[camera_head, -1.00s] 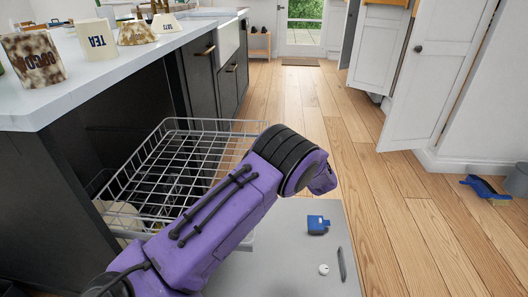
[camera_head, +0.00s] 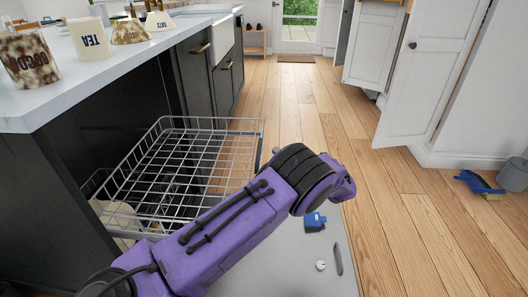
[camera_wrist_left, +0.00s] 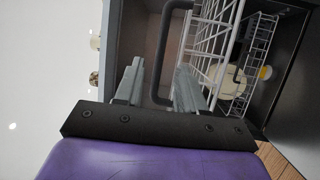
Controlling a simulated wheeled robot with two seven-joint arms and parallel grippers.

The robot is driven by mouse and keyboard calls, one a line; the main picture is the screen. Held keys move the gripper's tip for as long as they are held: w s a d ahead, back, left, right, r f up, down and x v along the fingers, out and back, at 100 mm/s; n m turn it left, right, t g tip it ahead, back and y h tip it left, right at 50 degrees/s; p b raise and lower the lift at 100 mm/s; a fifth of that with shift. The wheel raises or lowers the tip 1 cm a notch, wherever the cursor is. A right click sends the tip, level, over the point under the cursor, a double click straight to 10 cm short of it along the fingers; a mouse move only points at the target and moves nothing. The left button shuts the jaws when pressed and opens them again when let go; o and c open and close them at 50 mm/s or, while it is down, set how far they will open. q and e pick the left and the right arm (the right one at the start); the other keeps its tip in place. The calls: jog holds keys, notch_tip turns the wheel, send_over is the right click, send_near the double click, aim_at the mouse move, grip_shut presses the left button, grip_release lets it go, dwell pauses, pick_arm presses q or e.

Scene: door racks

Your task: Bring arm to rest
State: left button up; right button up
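My left arm, purple with black bands, comes in from the lower left of the head view and bends at its far end (camera_head: 325,183). Its fingers are hidden there. In the left wrist view my left gripper (camera_wrist_left: 160,82) has its two grey fingers apart. A dark bar handle (camera_wrist_left: 165,55) shows between and beyond them; I cannot tell whether they touch it. A wire rack (camera_head: 190,165) is pulled out from the dark cabinet, behind my arm. It also shows in the left wrist view (camera_wrist_left: 215,45). My right gripper is not in view.
A white counter (camera_head: 70,80) holds several canisters, including a "TEA" one (camera_head: 92,40). A grey surface (camera_head: 270,265) below my arm carries a blue object (camera_head: 315,222) and a small white ball (camera_head: 320,266). Open wooden floor (camera_head: 310,125) lies to the right, with a blue brush (camera_head: 478,182).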

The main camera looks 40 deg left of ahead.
pick_arm(q)
jog(key=v, duration=0.3)
jog(key=shift+d+f, duration=0.1)
jog(key=shift+d, duration=0.25)
